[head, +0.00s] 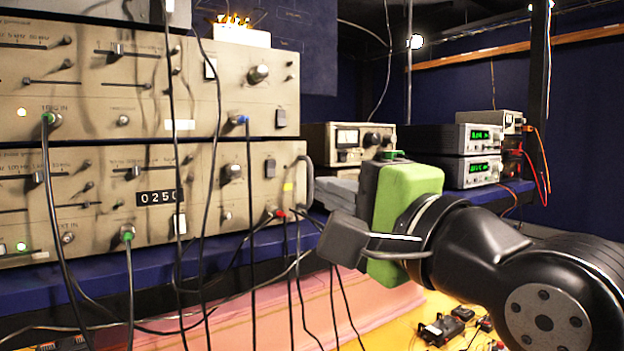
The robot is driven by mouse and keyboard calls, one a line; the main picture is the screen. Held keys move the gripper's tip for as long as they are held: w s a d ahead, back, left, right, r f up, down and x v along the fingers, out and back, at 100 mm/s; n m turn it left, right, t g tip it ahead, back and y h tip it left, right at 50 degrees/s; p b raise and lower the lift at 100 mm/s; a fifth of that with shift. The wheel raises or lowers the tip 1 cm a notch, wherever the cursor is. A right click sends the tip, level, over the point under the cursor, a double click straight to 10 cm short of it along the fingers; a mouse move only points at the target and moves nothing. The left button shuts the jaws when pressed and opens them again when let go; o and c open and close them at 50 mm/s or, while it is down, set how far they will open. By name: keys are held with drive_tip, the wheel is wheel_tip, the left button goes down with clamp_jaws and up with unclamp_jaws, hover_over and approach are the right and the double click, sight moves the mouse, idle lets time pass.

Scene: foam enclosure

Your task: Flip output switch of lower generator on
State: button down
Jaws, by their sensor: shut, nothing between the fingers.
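Two beige generators are stacked at the left in the head view. The lower generator (105,205) has sliders, knobs, cable sockets and a black counter (159,197) reading about 0250. My gripper (338,241), with a green body and dark fingers, is shut and empty. It appears to the right of the lower generator's front, apart from the switches.
The upper generator (140,88) sits directly above. Black cables (205,190) hang across both fronts. A blue shelf edge (150,255) runs below. Small instruments (472,138) stand behind my arm at the right. Pink foam (330,310) and small items lie lower down.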

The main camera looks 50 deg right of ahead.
sight(272, 164)
drive_tip(key=p+x, duration=0.2)
drive_tip(key=x, duration=1)
drive_tip(key=shift+w+p, duration=0.2)
drive_tip(key=shift+p, duration=0.1)
drive_tip(key=shift+s, duration=0.1)
